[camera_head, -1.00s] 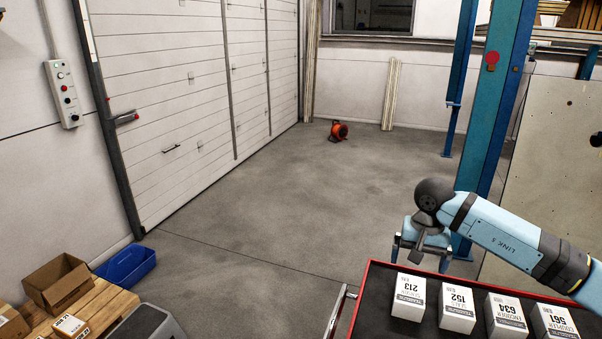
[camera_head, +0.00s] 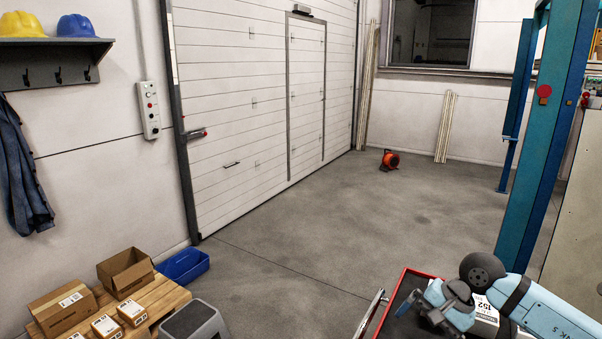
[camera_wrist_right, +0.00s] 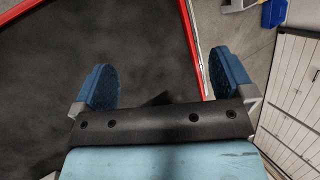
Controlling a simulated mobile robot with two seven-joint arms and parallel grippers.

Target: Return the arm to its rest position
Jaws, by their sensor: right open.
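My right arm comes in from the lower right of the head view. Its gripper (camera_head: 425,302) is low, over the left part of a red-rimmed cart top (camera_head: 408,274). In the right wrist view the two blue fingertips of the right gripper (camera_wrist_right: 162,80) stand wide apart with nothing between them. The dark cart surface and its red rim (camera_wrist_right: 192,45) lie beyond the fingers. A white box marked 152 (camera_head: 482,308) is partly hidden behind my arm in the head view. My left gripper is not in view.
A blue post (camera_head: 535,140) rises at right. The middle floor is clear up to an orange blower (camera_head: 390,160).

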